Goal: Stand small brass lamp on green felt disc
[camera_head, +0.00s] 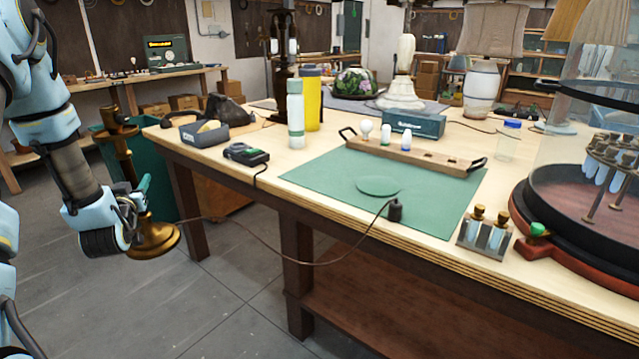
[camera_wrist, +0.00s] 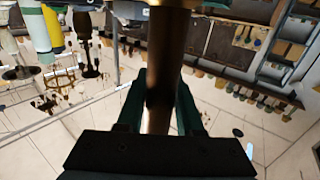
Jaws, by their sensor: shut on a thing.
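The small brass lamp (camera_head: 151,238) is upright in my gripper (camera_head: 136,199), off the left end of the workbench and above the floor. My gripper is shut on the lamp's stem; the stem (camera_wrist: 160,60) runs between the green fingers (camera_wrist: 158,110) in the wrist view. The lamp's round base hangs below the fingers. A dark cord runs from near the base across to a black plug (camera_head: 395,210) on the bench. The green felt disc (camera_head: 378,186) lies bare on the green mat (camera_head: 320,180), well to the right of the lamp.
A wooden tray with bulbs (camera_head: 415,154) stands behind the disc. A bulb stand (camera_head: 484,235) and a glass dome (camera_head: 590,130) are at the right.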

